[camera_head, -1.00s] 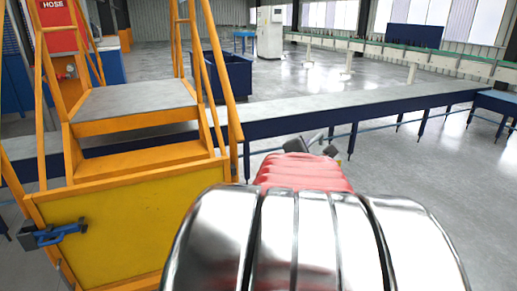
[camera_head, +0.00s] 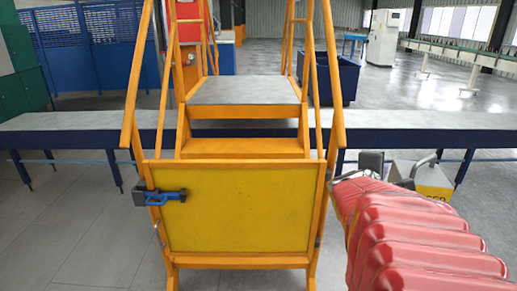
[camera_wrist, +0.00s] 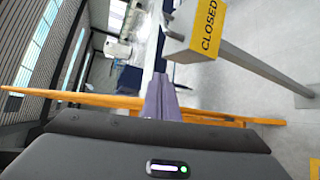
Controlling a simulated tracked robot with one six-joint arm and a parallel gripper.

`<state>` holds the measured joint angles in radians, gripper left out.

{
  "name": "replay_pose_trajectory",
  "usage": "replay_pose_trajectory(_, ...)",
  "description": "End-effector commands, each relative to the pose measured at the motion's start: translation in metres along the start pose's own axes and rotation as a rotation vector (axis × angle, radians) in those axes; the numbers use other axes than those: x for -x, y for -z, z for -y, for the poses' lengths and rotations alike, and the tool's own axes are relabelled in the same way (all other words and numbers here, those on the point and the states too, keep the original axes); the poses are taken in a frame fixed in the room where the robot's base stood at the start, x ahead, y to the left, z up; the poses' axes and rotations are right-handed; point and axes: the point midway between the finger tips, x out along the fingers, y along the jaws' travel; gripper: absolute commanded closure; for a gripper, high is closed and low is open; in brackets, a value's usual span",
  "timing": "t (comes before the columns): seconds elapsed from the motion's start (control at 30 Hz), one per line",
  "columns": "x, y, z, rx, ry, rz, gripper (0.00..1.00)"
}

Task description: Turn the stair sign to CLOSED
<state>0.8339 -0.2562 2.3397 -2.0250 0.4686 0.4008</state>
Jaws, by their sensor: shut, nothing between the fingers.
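The stair sign is a grey block with a yellow face, seen close up in the wrist view (camera_wrist: 208,27). That face reads CLOSED and stands beside a grey bar. In the head view a yellow-and-grey block (camera_head: 436,184) with small, partly hidden lettering, likely the same sign, stands right of the orange stairs (camera_head: 247,148). My gripper (camera_wrist: 161,82) is shut and empty. Its fingers appear below and left of the sign in the wrist view, apart from it in the picture. In the head view my gripper (camera_head: 399,168) is partly hidden by my red sleeve.
A long conveyor (camera_head: 75,121) runs behind. A blue bin (camera_head: 335,77) stands beyond it. Floor to the left front (camera_head: 70,225) is clear.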

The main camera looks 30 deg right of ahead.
Motion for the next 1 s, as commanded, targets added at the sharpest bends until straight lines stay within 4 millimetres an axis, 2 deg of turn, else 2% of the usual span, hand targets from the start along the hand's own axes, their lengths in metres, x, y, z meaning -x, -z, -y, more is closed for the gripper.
replay_pose_trajectory(0.03, 0.009, 0.011, 0.002, -0.032, 0.011, -0.013, 1.0)
replay_pose_trajectory(0.27, 0.048, 0.051, 0.022, -0.175, 0.105, -0.059, 1.0)
replay_pose_trajectory(0.57, 0.112, 0.083, 0.049, -0.424, 0.262, -0.092, 1.0)
replay_pose_trajectory(0.87, 0.189, 0.122, 0.094, -0.616, 0.51, -0.159, 1.0)
replay_pose_trajectory(1.0, 0.233, 0.14, 0.117, -0.682, 0.653, -0.202, 1.0)
